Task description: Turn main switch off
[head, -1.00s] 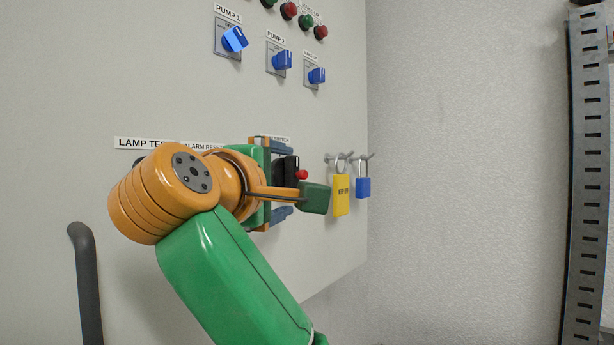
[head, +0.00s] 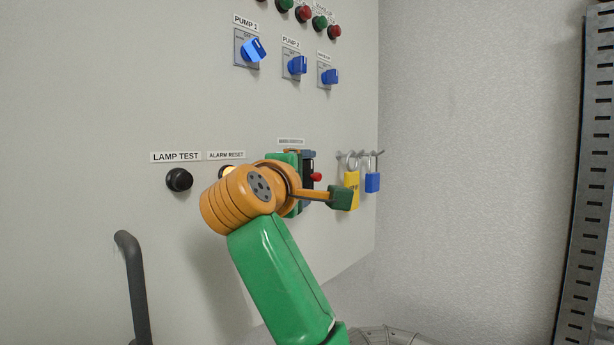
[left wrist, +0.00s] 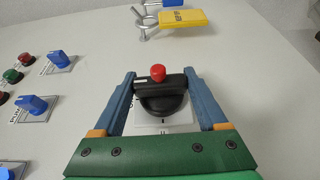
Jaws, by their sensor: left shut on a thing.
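The main switch (left wrist: 162,102) is a black rotary knob with a red tip (left wrist: 157,73), on a pale plate on the cabinet front. In the left wrist view my left gripper (left wrist: 160,80) has its two blue fingers on either side of the knob's black bar, shut on it. The bar lies crosswise between the fingers in that view. In the head view my left gripper (head: 308,178) is at the switch and hides most of it; the red tip (head: 316,177) shows. The switch's position marks are hidden or too small to read. My right gripper is not in view.
A yellow padlock (head: 351,192) and a blue padlock (head: 372,182) hang on hooks right of the switch. A black lamp test button (head: 179,180) is to the left, blue pump switches (head: 253,50) are above, and a dark handle (head: 134,285) is at lower left.

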